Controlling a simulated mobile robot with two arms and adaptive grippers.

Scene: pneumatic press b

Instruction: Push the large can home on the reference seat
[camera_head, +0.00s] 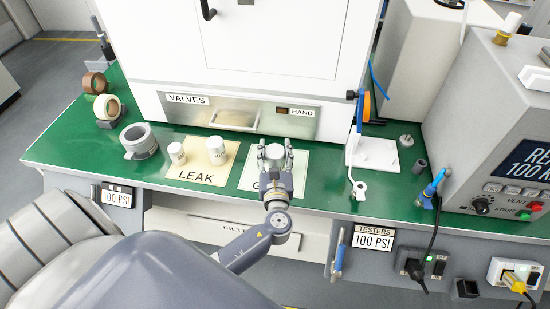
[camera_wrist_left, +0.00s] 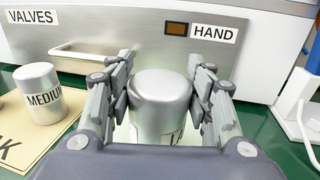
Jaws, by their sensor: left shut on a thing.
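My left gripper (camera_head: 275,157) is shut on a silver-grey can (camera_head: 274,152), with one finger on each side of it. In the left wrist view the can (camera_wrist_left: 160,103) stands upright between the fingers (camera_wrist_left: 160,95). It looks like the large can, but its label is mostly hidden. It is over the pale mat (camera_head: 299,174) with a partly hidden word starting with G; I cannot tell whether it touches the mat. I cannot pick out the reference seat with certainty. My right gripper is not in view.
A medium can (camera_head: 216,150) and a smaller can (camera_head: 177,153) stand on the LEAK mat (camera_head: 205,174). A grey ring-shaped part (camera_head: 138,142) and tape rolls (camera_head: 107,107) are at left. A white fixture (camera_head: 372,152) and the tester box (camera_head: 490,125) are at right. The VALVES drawer (camera_head: 190,112) is behind.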

